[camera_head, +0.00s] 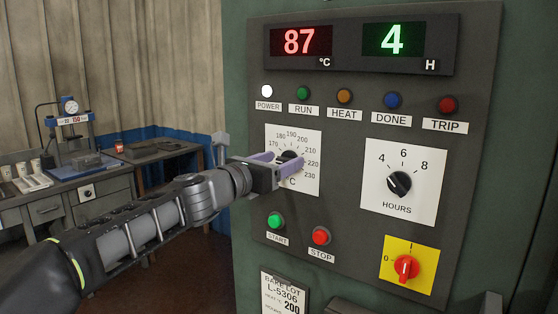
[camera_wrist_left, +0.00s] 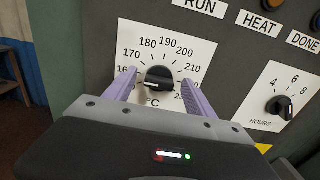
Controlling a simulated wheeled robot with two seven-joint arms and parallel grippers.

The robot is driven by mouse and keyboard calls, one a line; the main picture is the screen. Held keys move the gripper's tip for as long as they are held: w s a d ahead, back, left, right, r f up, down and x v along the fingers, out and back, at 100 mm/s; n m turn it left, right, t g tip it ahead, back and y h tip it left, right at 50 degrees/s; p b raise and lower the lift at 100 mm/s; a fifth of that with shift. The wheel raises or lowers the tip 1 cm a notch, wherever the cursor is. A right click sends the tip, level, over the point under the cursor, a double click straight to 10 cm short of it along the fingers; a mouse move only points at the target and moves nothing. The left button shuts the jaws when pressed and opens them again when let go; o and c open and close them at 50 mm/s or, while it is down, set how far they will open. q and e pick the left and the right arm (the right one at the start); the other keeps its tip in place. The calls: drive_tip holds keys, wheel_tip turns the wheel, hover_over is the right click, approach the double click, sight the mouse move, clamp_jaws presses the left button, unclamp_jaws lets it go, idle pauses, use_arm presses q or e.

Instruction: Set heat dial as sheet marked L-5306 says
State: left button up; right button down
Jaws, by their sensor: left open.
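The black heat dial (camera_head: 290,155) sits on a white °C scale plate, mostly hidden by my left gripper in the head view. In the left wrist view the dial (camera_wrist_left: 159,77) shows between my two purple fingers, its pale mark towards the lower left, near the 160 side. My left gripper (camera_head: 291,168) is open, one finger on each side of the dial; I cannot tell whether they touch it. The sheet marked L-5306 (camera_head: 286,295) hangs low on the cabinet and reads heat 200; its lower part is cut off.
Displays read 87 °C and 4 H. Green start (camera_head: 275,221) and red stop (camera_head: 321,236) buttons lie just below my gripper. A red switch (camera_head: 406,268) is lower right. A workbench (camera_head: 60,205) stands left.

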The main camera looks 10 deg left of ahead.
use_arm(q)
drive_tip(key=c, duration=1.4)
